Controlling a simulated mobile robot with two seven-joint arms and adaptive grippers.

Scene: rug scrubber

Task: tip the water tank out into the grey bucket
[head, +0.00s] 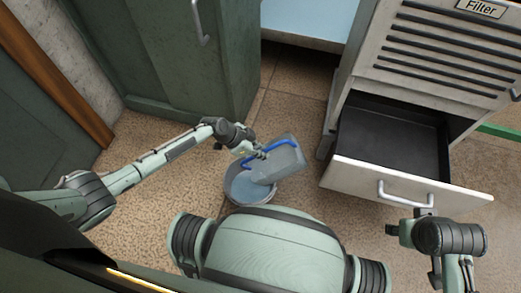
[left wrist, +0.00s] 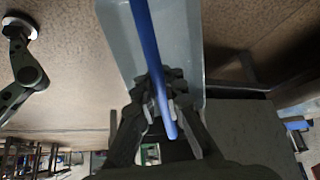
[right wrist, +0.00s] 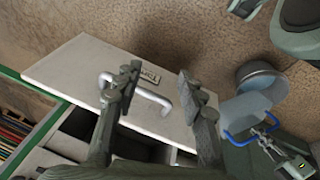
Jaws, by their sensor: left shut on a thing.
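The water tank (head: 289,162), a translucent grey box with a blue handle (head: 271,146), is tilted over the grey bucket (head: 237,190), its lower left end above the bucket's opening. A pale blue patch shows in the bucket; I cannot tell whether water is flowing. My left gripper (head: 259,152) is shut on the tank's blue handle, which also crosses the left wrist view (left wrist: 150,50). The tank (right wrist: 243,113) and bucket (right wrist: 262,74) also show in the right wrist view. My right gripper (right wrist: 160,82) is open and empty, in front of the drawer handle.
The drawer (head: 392,180) of the cabinet marked "Filter" (head: 479,8) is pulled out and looks empty, right of the tank. Its handle (head: 405,196) faces me. A green cupboard (head: 165,60) stands behind on the left. Brown floor (head: 165,200) left of the bucket is clear.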

